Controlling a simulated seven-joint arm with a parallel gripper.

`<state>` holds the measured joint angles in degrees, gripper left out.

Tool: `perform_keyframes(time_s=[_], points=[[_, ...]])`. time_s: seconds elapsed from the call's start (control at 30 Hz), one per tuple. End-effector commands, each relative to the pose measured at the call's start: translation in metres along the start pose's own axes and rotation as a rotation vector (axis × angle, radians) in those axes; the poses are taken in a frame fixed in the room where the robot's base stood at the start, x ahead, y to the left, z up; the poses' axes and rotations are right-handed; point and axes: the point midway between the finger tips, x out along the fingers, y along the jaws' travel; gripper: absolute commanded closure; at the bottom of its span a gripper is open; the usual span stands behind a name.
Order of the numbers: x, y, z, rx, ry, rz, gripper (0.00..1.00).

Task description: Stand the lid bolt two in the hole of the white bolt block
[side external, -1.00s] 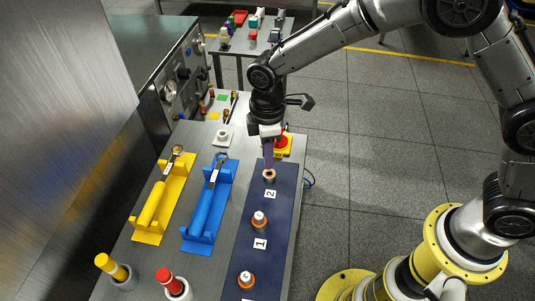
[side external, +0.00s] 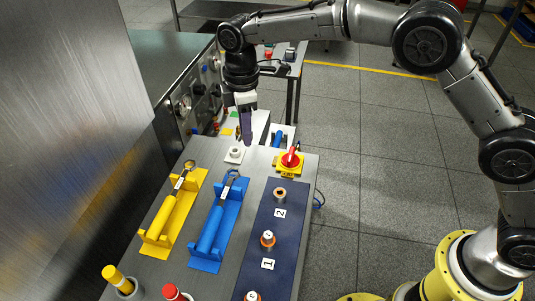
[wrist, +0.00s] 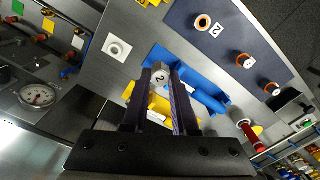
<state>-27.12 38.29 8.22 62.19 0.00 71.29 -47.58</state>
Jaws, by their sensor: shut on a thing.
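My gripper (side external: 246,140) is shut on the lid bolt two. The bolt's pale round head, marked 2 (wrist: 159,74), shows between my fingertips in the wrist view. In the side view the bolt is hidden by my fingers. The white bolt block (side external: 234,155) is a square plate with a raised round collar and a dark hole. It also shows in the wrist view (wrist: 117,48), left of my fingers, with its hole empty. My gripper is above the table, close to the block and a little to its right in the side view. The bolt is apart from the block.
An empty copper-rimmed socket (side external: 280,193) sits by label 2 on the dark blue strip (side external: 262,223). A bolt (side external: 267,239) stands by label 1. Yellow (side external: 166,215) and blue (side external: 212,232) cradles hold cylinders nearby. A red knob (side external: 291,158) on a yellow base stands right of the block.

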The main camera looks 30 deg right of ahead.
Motion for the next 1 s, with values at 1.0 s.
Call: perform_keyframes(time_s=[1.0], points=[[0.017, 0.096, -0.024, -0.016, 0.000, 0.000, 1.00]])
